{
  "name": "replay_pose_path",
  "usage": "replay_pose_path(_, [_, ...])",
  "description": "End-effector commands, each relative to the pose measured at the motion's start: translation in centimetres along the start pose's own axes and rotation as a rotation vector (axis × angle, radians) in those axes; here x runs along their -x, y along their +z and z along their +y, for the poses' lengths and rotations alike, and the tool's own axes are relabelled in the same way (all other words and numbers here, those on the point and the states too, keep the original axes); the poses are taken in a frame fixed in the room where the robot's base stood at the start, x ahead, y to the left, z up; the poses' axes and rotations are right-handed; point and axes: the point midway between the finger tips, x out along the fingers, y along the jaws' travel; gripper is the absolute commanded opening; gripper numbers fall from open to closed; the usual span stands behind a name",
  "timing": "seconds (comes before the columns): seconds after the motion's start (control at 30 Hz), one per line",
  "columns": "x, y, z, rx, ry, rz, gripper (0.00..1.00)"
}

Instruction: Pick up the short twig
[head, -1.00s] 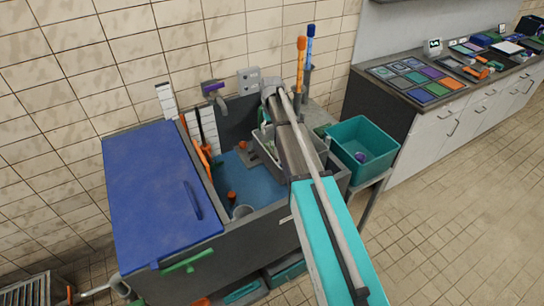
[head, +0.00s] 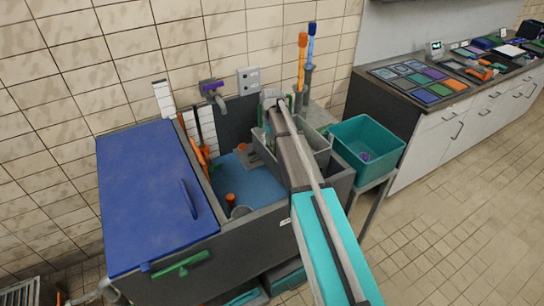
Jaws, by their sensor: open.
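I cannot make out the short twig in the head view; it may be hidden behind my arm or be too small to tell. My arm reaches from the bottom edge up over the dark sink unit (head: 190,258) and the grey bin (head: 318,155) in it.
A blue lid (head: 148,195) covers the unit's left part. A teal bin (head: 367,146) stands right of my arm. Orange (head: 302,60) and blue (head: 310,45) upright tools stand behind.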

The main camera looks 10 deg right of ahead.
Motion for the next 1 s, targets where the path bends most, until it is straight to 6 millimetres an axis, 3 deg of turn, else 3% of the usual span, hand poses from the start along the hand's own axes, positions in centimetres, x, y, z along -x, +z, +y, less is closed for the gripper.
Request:
replay_pose_path(0.53, [-0.5,0.0,0.1,-0.001,0.0,0.0,0.71])
replay_pose_path(1.0, [-3.8,0.1,0.0,-0.001,0.0,0.0,0.71])
